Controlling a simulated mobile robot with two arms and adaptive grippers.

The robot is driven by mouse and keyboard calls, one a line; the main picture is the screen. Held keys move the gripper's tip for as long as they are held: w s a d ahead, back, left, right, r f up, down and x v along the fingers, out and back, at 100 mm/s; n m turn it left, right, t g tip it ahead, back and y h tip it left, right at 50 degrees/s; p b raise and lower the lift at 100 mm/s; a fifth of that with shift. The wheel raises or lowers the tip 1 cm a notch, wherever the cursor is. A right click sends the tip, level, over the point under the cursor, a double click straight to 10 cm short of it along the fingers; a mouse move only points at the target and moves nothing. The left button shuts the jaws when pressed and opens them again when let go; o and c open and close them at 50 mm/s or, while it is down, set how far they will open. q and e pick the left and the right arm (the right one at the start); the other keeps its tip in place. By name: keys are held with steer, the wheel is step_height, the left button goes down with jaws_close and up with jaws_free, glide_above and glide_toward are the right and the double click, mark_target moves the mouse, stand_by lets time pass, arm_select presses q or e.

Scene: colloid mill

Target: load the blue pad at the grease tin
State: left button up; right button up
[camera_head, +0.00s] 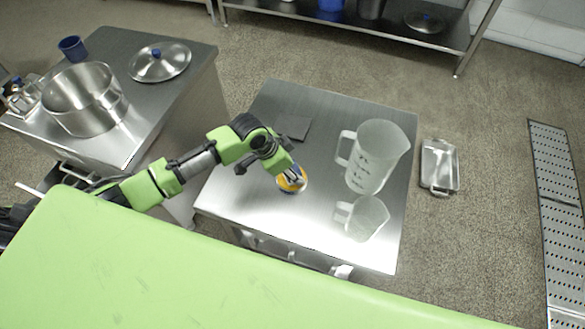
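The grease tin (301,187) is a small round tin with a yellow-orange rim, standing on the steel table. My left gripper (290,174) reaches down over it from the upper left, its tip at the tin's opening. A small blue patch, the blue pad (294,180), shows at the fingertips inside the tin's outline. The fingers are close together on it. The gripper hides part of the tin, and I cannot tell whether the pad touches the grease. My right gripper is not in view.
A large clear measuring jug (377,157) and a smaller one (362,218) stand right of the tin. A dark flat square (292,127) lies behind it. A steel pot (84,100), lid (160,62) and blue cup (73,48) are on the left counter. A metal tray (439,166) lies beyond the table.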

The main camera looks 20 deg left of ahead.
mark_target(293, 168)
arm_select(q)
steer(key=shift+f, duration=0.4)
steer(key=shift+s+f, duration=0.1)
stand_by(1.9)
step_height(293, 168, up, 7)
steer(key=p, duration=0.8)
stand_by(0.4)
stand_by(0.3)
